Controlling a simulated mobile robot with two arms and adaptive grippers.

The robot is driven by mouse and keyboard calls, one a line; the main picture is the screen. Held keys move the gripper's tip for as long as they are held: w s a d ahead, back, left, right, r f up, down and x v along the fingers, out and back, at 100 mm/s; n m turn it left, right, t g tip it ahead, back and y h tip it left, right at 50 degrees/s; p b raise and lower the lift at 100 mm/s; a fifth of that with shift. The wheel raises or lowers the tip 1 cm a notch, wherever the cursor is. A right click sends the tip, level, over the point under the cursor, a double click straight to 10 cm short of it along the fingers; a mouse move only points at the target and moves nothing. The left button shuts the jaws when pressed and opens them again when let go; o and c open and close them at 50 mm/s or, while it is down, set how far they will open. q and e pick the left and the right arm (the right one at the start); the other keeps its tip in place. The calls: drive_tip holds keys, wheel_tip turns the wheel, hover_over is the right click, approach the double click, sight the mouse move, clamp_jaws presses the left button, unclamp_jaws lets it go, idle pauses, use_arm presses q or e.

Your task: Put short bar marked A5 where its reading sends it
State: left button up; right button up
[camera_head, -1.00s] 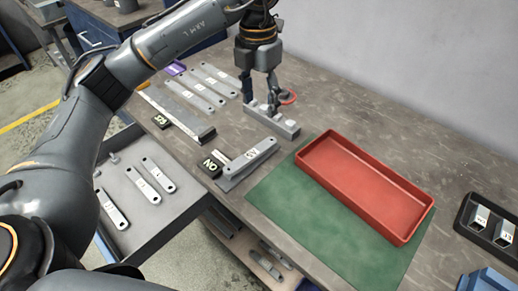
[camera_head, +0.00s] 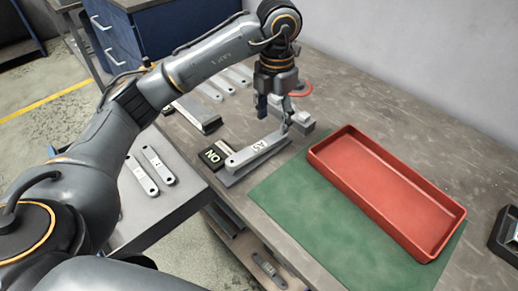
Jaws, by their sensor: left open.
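The short bar marked A5 (camera_head: 262,147) is a grey metal bar lying on a flat dark grey plate (camera_head: 232,179) on the bench. A small black sign or display (camera_head: 213,156) beside its left end shows letters that look like "ON" or "NO". My left gripper (camera_head: 274,113) points down, open and empty, at the far right end of the bar. One finger is very close to that end; I cannot tell if it touches. My right gripper is not in view.
A red tray (camera_head: 447,248) stands on a green mat (camera_head: 295,215) at the right. More bars (camera_head: 237,76) lie at the back. A grey side surface (camera_head: 185,195) holds marked bars.

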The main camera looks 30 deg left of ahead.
sight(271, 139)
use_arm(q)
drive_tip(key=shift+w+a+f, duration=0.1)
drive_tip(key=shift+a+f, duration=0.05)
drive_tip(key=shift+f, duration=1.6)
drive_tip(key=shift+w+a+f, duration=0.1)
drive_tip(key=shift+a+f, duration=0.05)
drive_tip(key=shift+f, duration=1.6)
clamp_jaws()
